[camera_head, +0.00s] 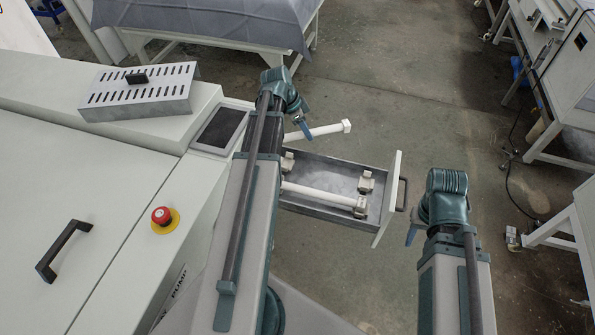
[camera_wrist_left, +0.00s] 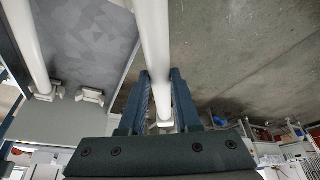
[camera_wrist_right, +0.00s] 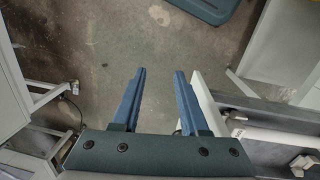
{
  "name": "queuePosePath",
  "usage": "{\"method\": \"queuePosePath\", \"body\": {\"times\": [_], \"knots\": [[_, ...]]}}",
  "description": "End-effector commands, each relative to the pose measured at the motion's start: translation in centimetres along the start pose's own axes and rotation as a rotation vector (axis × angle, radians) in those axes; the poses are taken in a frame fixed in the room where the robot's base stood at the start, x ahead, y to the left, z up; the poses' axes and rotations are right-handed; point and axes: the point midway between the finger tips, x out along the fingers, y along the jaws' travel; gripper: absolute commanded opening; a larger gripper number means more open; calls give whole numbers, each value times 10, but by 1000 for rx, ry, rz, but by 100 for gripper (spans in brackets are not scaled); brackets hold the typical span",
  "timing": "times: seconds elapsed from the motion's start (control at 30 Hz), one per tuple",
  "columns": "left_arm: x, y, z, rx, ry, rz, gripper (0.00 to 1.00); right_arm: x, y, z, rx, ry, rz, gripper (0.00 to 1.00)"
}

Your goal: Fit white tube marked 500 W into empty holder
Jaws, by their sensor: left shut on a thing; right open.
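My left gripper (camera_head: 303,128) is shut on a white tube (camera_head: 328,130), held above and beyond the open drawer's far side. The held tube (camera_wrist_left: 153,35) runs between both fingers in the left wrist view; no marking is readable. The grey drawer (camera_head: 325,172) has an empty holder along its far side, with one clip (camera_head: 366,182) near the front panel and another (camera_head: 288,160) near the machine. A second white tube (camera_head: 315,195) sits in the nearer holder, partly hidden by my left arm. My right gripper (camera_wrist_right: 160,72) is open and empty, right of the drawer front.
The drawer's front panel (camera_head: 390,200) with its dark handle stands between the drawer and my right gripper. The machine top carries a red button (camera_head: 161,215), a dark screen (camera_head: 219,129) and a slotted metal cover (camera_head: 140,90). A cloth-covered table (camera_head: 200,20) stands behind. Floor beyond the drawer is clear.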

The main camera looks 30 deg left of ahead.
Motion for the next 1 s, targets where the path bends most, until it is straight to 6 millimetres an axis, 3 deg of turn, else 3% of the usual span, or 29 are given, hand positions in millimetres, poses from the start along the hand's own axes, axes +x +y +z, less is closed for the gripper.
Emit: {"method": "queuePosePath", "body": {"times": [0.13, 0.4, 0.5, 0.77, 1.0], "knots": [[-8, 18, -11, 73, -3, 30, 0, -12, 1, 1, 0, 0, 0, 44], [-32, 94, -45, 424, -6, 176, 0, -47, 5, 3, -1, 0, 0, 44], [-36, 109, -51, 505, -2, 209, 0, -52, 5, 3, -2, 0, 0, 44], [-30, 114, -50, 541, 1, 224, 0, -47, 4, 3, -2, 0, 0, 44], [-1, 114, -38, 539, 0, 223, 0, -16, 2, 1, -1, 0, 0, 44]]}}
